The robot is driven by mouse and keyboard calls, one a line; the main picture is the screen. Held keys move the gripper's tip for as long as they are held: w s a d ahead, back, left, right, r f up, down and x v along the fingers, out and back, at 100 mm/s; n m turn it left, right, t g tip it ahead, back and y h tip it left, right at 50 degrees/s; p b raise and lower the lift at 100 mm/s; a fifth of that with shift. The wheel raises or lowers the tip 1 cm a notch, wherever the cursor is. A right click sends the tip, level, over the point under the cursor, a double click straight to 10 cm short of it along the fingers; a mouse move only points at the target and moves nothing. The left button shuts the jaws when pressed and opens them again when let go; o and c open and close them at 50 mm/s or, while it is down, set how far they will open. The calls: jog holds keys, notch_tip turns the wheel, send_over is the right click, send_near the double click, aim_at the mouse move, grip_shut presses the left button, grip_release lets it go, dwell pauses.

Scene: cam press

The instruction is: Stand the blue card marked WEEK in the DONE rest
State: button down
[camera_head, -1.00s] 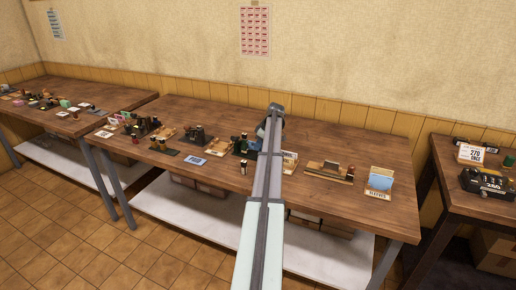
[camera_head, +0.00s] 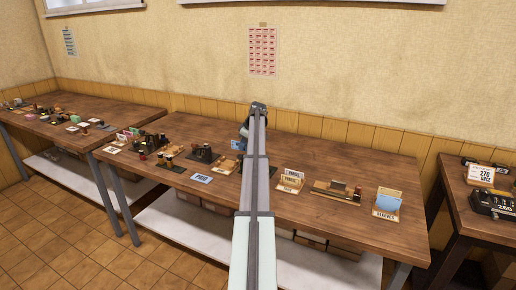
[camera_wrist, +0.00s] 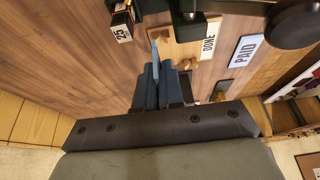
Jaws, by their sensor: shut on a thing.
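My gripper (camera_wrist: 160,88) is shut on a thin light-blue card (camera_wrist: 155,50), seen nearly edge-on in the wrist view. Its marking cannot be read. The DONE rest (camera_wrist: 181,47) is a pale wooden piece with a white DONE label (camera_wrist: 208,46), close beside the held card in the picture. I cannot tell whether card and rest touch.
A blue PAID plate (camera_wrist: 245,50) lies beside the DONE rest; it also shows in the head view (camera_head: 202,178). A tag marked 25 (camera_wrist: 122,28) and a dark round part (camera_wrist: 293,22) are near. Another rest (camera_head: 384,214) with a blue card stands at the table's right.

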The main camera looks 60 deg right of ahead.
send_over(231, 163)
jog(key=s, duration=0.1)
jog(key=shift+s+d+f, duration=0.1)
jog(key=shift+s+f, duration=0.1)
jog(key=shift+f, duration=0.25)
jog(key=shift+f, duration=0.15)
jog(key=shift+f, duration=3.4)
jog(key=shift+f, duration=0.2)
jog(key=c, duration=0.6)
grip_release()
jog(key=shift+r, duration=0.1)
jog(key=shift+r, duration=3.4)
